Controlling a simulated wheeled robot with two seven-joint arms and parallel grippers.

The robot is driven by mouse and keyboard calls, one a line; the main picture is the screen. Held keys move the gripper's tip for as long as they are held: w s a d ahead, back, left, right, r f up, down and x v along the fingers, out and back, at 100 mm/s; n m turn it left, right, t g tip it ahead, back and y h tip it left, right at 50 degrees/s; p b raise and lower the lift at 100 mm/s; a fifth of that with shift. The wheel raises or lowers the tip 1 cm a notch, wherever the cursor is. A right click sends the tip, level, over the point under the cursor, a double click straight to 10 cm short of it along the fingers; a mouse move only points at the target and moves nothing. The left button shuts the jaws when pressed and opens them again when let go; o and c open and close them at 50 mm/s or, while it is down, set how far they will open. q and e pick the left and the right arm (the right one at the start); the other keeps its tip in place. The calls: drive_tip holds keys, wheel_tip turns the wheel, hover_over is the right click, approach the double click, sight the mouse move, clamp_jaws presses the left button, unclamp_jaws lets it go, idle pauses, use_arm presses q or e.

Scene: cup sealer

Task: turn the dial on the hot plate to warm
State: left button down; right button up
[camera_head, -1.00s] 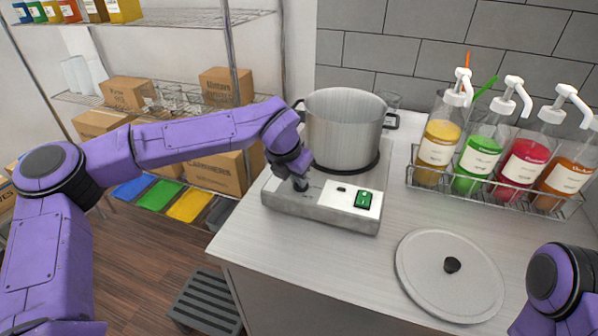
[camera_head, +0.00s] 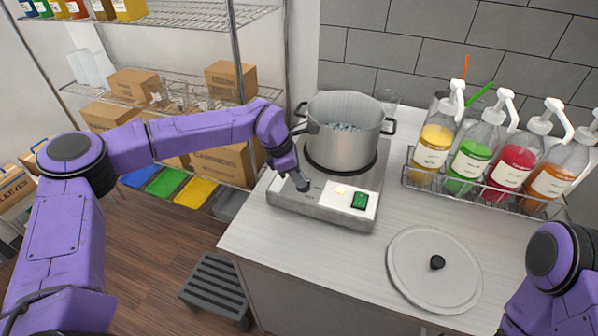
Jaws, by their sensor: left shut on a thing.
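The hot plate (camera_head: 283,192) is a flat grey metal unit near the counter's left edge. A green rocker switch (camera_head: 359,201) and a pale label panel are on its front part. My left gripper (camera_head: 303,185) points down at the front left of the hot plate, shut on the dial there. The gripper covers most of the dial, so its setting cannot be read. A steel pot (camera_head: 343,145) stands on the plate behind the gripper, with small bluish pieces inside. My right arm shows at the lower right, but its gripper is out of view.
A round grey lid (camera_head: 425,285) with a black knob lies on the counter (camera_head: 300,255) at the front right. A wire rack (camera_head: 480,198) with several pump bottles stands at the back right. Shelves with boxes (camera_head: 227,165) are on the left. A dark stool (camera_head: 217,284) is on the floor.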

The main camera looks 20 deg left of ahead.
use_arm(q)
drive_tip(key=shift+w+m, duration=0.15)
drive_tip(key=shift+m, duration=0.45)
drive_tip(key=shift+r, duration=0.1)
drive_tip(key=c, duration=1.2)
unclamp_jaws()
drive_tip(key=shift+a+r, duration=0.2)
drive_tip(key=shift+r, duration=0.05)
drive_tip(key=b+v, duration=0.3)
drive_tip(key=v, duration=0.6)
drive_tip(key=shift+a+r, duration=0.15)
drive_tip(key=shift+r, duration=0.25)
